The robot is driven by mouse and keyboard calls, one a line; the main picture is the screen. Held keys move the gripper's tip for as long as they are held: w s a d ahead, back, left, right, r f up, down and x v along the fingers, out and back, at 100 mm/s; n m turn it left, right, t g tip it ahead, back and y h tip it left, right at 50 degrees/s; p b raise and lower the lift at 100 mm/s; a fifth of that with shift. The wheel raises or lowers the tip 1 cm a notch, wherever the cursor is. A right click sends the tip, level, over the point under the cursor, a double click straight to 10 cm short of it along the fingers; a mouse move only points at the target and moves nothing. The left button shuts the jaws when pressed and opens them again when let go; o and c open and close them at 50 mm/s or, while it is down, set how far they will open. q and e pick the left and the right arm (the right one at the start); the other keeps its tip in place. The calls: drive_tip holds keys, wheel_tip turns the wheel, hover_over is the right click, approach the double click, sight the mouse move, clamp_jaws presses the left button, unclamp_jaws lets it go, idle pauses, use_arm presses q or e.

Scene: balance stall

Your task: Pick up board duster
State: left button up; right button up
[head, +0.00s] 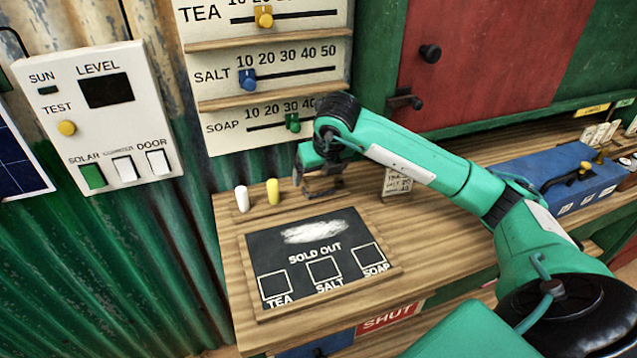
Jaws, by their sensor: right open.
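My right gripper (320,178) reaches in from the right and points down over the back of the wooden counter, just behind the chalkboard. It is open. A small brownish block (322,185), which looks like the board duster, shows at its fingers. The gripper hides most of this block, and I cannot tell whether they touch. The black chalkboard (318,231) lies on the counter with a white chalk smear, the words SOLD OUT, and boxes marked TEA, SALT and SOAP. My left gripper is not in view.
A white chalk (241,198) and a yellow chalk (273,191) stand left of the gripper. A small price card (397,184) stands to its right. A blue box (575,180) sits farther right. The slider panel (270,75) and a red door (480,60) rise behind the counter (440,168).

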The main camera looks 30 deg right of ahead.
drive_tip(key=x, duration=0.2)
drive_tip(key=shift+f, duration=0.4)
drive_tip(key=c, duration=1.1)
drive_tip(key=shift+r, duration=0.1)
drive_tip(key=shift+r, duration=0.5)
wheel_tip(320, 180, up, 2)
drive_tip(key=shift+r, duration=0.15)
use_arm(q)
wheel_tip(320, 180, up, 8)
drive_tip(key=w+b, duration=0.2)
drive_tip(key=b, duration=0.1)
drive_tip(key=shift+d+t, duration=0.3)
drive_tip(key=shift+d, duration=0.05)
use_arm(e)
drive_tip(key=s+a, duration=0.1)
drive_tip(key=s, duration=0.5)
drive_tip(key=s+a, duration=0.1)
drive_tip(key=s, duration=0.5)
drive_tip(key=s+a, duration=0.1)
drive_tip(key=s, duration=0.5)
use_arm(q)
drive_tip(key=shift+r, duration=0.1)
